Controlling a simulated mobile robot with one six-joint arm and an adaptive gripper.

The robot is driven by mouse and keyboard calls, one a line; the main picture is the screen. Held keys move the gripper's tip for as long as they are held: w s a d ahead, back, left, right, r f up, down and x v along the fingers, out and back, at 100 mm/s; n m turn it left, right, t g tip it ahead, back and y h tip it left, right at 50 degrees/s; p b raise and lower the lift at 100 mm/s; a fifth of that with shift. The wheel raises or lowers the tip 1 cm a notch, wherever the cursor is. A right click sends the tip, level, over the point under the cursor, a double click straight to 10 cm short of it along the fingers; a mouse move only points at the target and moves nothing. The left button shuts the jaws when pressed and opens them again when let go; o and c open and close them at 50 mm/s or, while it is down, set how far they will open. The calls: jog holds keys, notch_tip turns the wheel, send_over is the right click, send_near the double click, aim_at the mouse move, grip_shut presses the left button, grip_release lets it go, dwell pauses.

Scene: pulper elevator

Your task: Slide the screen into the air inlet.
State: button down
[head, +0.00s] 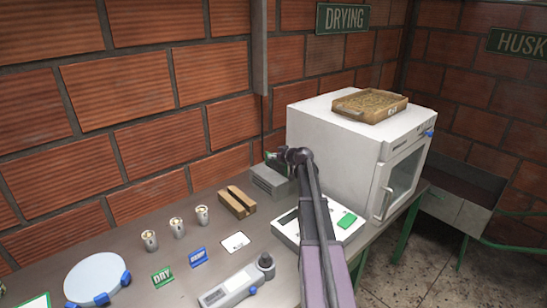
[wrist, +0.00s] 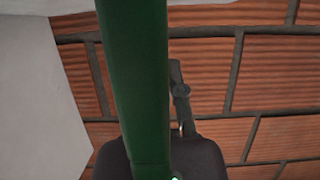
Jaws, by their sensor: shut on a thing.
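My gripper (head: 279,157) is at the end of my arm, above the back of the bench beside the left side of the white cabinet. In the wrist view a dark green bar (wrist: 135,70), which I take for an edge of the screen, runs from top to bottom in front of the dark gripper body. My gripper is shut on it; the fingertips are mostly hidden behind it. The mesh of the screen does not show. A grey ribbed box (head: 268,182) stands on the bench just below my gripper. I cannot make out the air inlet clearly.
The white cabinet (head: 335,140) stands right of my gripper, with a wooden tray (head: 370,106) on top. A brown grooved block (head: 237,202), several metal cups, a white scale (head: 348,230) and a handheld meter (head: 235,287) occupy the bench. The brick wall is close behind.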

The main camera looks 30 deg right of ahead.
jog(key=shift+f+b, duration=0.3)
jog(key=shift+f, duration=0.05)
jog(key=c, duration=0.7)
grip_release()
jog(key=shift+o, duration=0.2)
jog(key=shift+r, duration=0.2)
notch_tip(320, 180, up, 14)
jog(key=p, duration=1.4)
jog(key=s+a+f+b, duration=0.1)
jog(key=a+f+b, duration=0.1)
jog(key=a, duration=0.7)
jog(key=s+a+f+b, duration=0.2)
jog(key=a, duration=0.7)
jog(key=shift+s+a+f, duration=0.15)
jog(key=shift+a+f, duration=0.05)
